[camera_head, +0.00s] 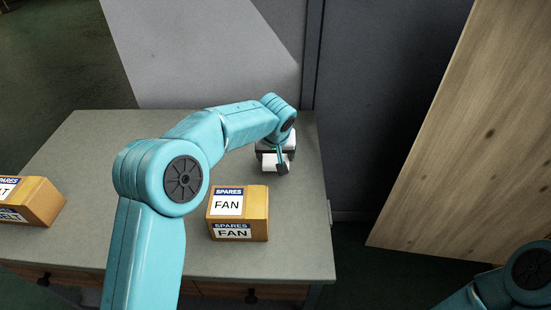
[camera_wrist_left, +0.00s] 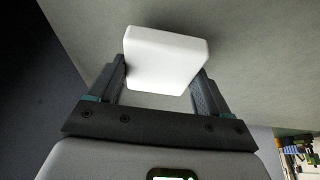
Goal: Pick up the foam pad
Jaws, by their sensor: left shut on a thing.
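The foam pad (camera_wrist_left: 165,60) is a white block with rounded edges. In the left wrist view it sits between the two dark fingers of my left gripper (camera_wrist_left: 163,85), which are shut on it. In the head view my left gripper (camera_head: 278,165) is at the back right part of the table, behind the FAN box, and a white patch of the pad (camera_head: 270,162) shows at it. I cannot tell whether the pad touches the table top. My right gripper is not in view; only part of my right arm shows at the bottom right.
The grey table (camera_head: 110,150) has drawers in front. A FAN spares box (camera_head: 258,205) stands near its front right, and another labelled box (camera_head: 40,203) stands at the left. A wooden panel (camera_head: 450,150) leans at the right. The table top between the boxes is partly hidden by my left arm.

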